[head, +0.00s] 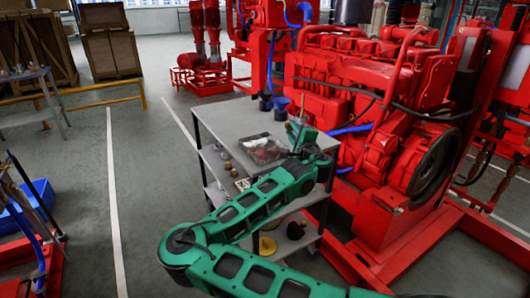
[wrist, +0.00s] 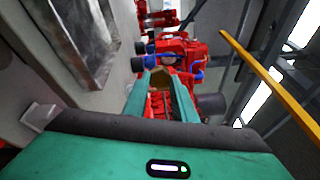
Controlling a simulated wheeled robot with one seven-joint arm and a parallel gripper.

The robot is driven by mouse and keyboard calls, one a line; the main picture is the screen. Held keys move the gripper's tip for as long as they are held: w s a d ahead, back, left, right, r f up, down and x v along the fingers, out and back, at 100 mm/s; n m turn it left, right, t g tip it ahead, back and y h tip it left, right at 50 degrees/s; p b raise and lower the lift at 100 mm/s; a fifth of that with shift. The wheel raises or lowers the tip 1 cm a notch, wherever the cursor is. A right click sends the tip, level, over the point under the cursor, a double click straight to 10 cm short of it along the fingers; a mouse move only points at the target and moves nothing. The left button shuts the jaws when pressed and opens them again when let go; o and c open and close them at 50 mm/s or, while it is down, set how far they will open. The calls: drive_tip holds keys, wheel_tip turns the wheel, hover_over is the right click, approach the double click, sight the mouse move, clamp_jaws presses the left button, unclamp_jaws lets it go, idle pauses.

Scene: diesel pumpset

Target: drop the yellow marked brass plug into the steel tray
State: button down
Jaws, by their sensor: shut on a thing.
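In the wrist view the tray (wrist: 90,42) shows at the upper left. My gripper (head: 301,131) is above the cart top, to the right of the tray. In the wrist view my gripper (wrist: 160,80) is shut on a small brownish brass-coloured thing (wrist: 159,78), likely the plug. Its yellow mark cannot be made out. The fingers hide most of it, and the head view does not show it clearly.
Dark cups (head: 265,103) stand at the cart's back edge. Small brass-coloured pieces (head: 228,165) sit on a shelf at the left. A yellow disc (head: 267,246) lies on the bottom shelf. The red engine (head: 380,130) stands close on the right.

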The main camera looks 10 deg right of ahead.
drive_tip(key=shift+w+a+r+n+y, duration=0.2)
drive_tip(key=shift+w+y, duration=0.15)
drive_tip(key=shift+w, duration=0.1)
drive_tip(key=shift+w+a+r+n+y, duration=0.2)
drive_tip(key=shift+w+y, duration=0.15)
drive_tip(key=shift+w, duration=0.1)
drive_tip(key=shift+w+a+n+y, duration=1.2)
drive_tip(key=shift+w+a+y, duration=0.85)
drive_tip(key=shift+a, duration=0.5)
drive_tip(key=shift+g, duration=0.3)
drive_tip(key=shift+f, duration=2.5)
drive_tip(key=c, duration=1.4)
unclamp_jaws()
